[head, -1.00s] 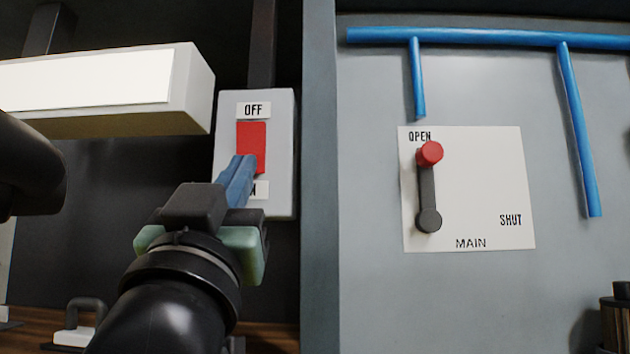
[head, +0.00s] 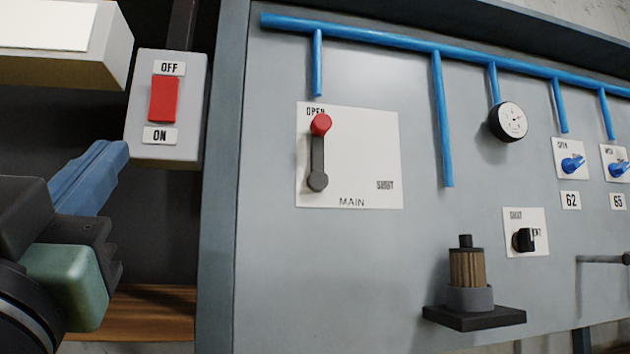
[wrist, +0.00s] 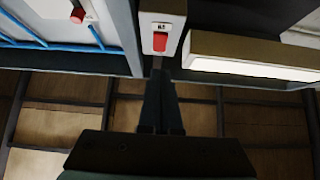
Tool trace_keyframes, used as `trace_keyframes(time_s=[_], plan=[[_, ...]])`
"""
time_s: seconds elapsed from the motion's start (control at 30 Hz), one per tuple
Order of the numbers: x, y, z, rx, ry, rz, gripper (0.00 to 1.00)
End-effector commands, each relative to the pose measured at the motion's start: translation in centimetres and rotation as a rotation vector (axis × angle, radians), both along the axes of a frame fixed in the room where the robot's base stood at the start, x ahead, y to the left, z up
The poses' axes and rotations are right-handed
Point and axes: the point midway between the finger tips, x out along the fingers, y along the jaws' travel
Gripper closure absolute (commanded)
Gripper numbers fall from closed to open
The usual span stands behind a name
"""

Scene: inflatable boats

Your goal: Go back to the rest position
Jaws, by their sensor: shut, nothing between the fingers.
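My gripper (head: 118,152) is at the left of the head view, its blue fingers shut and empty. It is below and left of the switch box, apart from it. In the wrist view, the shut fingers (wrist: 160,75) point toward the same box. The grey switch box (head: 190,105) carries a red rocker (head: 163,99) between the OFF label above and the ON label below. The rocker also shows in the wrist view (wrist: 160,42). The rest of my arm is mostly outside the head view.
A grey panel fills the right, with a red-knobbed MAIN lever (head: 319,153) up at OPEN, blue pipes (head: 436,48), a gauge (head: 508,121) and blue valves (head: 573,164). A wood-ribbed post (head: 467,272) projects from it. A white lit box (head: 60,50) hangs at upper left.

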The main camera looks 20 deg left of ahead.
Motion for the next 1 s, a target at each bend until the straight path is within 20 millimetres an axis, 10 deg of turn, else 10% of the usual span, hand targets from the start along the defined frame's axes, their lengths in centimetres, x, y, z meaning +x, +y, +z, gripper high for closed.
trace_keyframes(time_s=[0.6,1.0], plan=[[0.6,-0.8,-0.5,-0.002,-0.002,-0.025,1.0],[4.9,-14.5,-6.6,0.0,-0.051,-0.365,1.0]])
